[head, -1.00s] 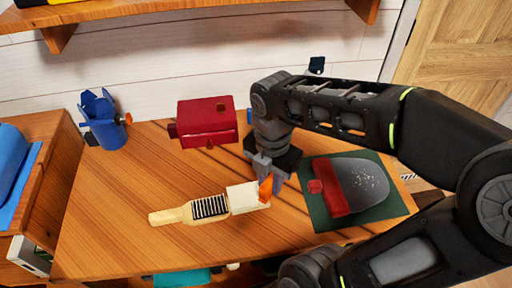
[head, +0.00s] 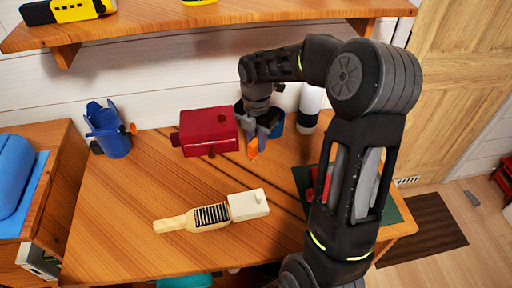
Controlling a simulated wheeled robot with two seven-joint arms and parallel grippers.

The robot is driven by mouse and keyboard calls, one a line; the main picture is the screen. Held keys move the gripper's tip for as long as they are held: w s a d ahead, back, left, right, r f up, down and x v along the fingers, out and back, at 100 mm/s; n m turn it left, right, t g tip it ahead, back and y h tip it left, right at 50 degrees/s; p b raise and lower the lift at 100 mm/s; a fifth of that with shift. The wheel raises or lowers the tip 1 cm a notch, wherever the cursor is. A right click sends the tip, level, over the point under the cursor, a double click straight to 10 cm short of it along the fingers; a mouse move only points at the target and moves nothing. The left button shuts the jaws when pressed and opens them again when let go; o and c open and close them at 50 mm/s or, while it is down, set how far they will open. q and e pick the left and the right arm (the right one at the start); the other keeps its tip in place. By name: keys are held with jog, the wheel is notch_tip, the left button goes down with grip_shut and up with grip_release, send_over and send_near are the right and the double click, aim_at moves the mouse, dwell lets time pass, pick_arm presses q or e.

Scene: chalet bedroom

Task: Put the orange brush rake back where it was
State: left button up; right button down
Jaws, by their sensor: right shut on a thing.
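The orange brush rake (head: 252,147) is a small orange piece that shows just below my right gripper (head: 258,134). The right gripper is shut on it and holds it beside the right end of a dark red box. Most of the rake is hidden by the fingers. A dark blue container (head: 277,122) stands just behind and right of the gripper, partly hidden by it. My left gripper is not in view.
The red box (head: 208,131) is left of the gripper. A wooden brush (head: 207,216) and white block (head: 248,204) lie in front. A blue cup (head: 108,130) stands left, a white-and-black cylinder (head: 309,108) right. My arm partly hides a green mat (head: 391,212).

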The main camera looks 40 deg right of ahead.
aim_at(256, 151)
jog(key=shift+f, duration=0.2)
notch_tip(256, 151, down, 3)
jog(key=shift+r+p, duration=0.1)
jog(key=shift+p, duration=0.2)
jog(key=shift+w+d+f, duration=0.1)
jog(key=shift+w+f, duration=0.05)
jog(key=shift+f, duration=0.4)
jog(key=shift+f, duration=0.2)
jog(key=c, duration=1.2)
grip_release()
